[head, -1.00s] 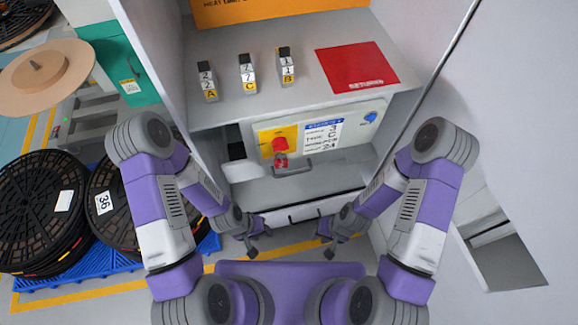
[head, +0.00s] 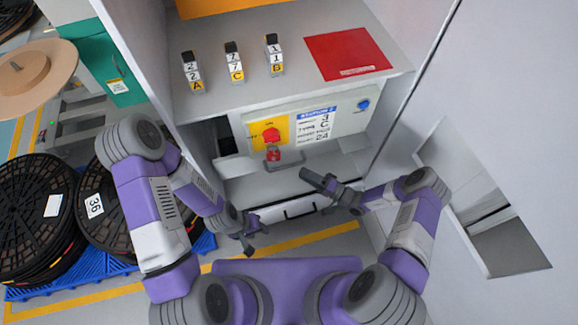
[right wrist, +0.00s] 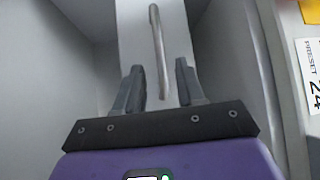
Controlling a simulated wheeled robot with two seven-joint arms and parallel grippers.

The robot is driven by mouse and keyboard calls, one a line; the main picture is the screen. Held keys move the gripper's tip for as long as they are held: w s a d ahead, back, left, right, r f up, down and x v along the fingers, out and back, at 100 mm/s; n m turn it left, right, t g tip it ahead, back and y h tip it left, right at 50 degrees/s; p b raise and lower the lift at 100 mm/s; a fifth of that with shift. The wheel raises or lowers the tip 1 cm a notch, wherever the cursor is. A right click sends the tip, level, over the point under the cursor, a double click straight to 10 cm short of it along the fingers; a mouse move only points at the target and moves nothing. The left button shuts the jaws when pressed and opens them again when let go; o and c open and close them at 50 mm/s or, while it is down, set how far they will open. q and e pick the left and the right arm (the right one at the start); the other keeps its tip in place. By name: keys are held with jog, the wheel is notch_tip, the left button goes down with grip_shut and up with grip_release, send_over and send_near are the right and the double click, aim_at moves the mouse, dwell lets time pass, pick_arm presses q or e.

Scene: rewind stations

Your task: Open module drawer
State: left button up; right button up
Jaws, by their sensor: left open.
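The module drawer seems to be the pale front below the control panel; its grey bar handle (head: 285,166) sticks out and the drawer looks shut. In the right wrist view a metal bar handle (right wrist: 158,50) stands on a white front, its lower end between the fingertips in the picture. My right gripper (head: 311,176) is open and empty, just right of the handle in the head view; its spread fingers show in the right wrist view (right wrist: 160,90). I cannot tell if it touches the handle. My left gripper (head: 255,235) is open and empty, lower left of the handle.
The control panel (head: 345,122) carries a red switch (head: 271,135) and a red padlock (head: 273,154). Above it, a shelf (head: 215,107) holds three labelled blocks and a red mat (head: 348,53). Cabinet walls stand on both sides. Black reels (head: 40,215) are stacked at left.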

aim_at(289, 165)
jog(key=b+x, duration=0.1)
jog(key=x, duration=0.6)
jog(key=shift+a, duration=0.15)
jog(key=shift+c, duration=0.2)
grip_shut()
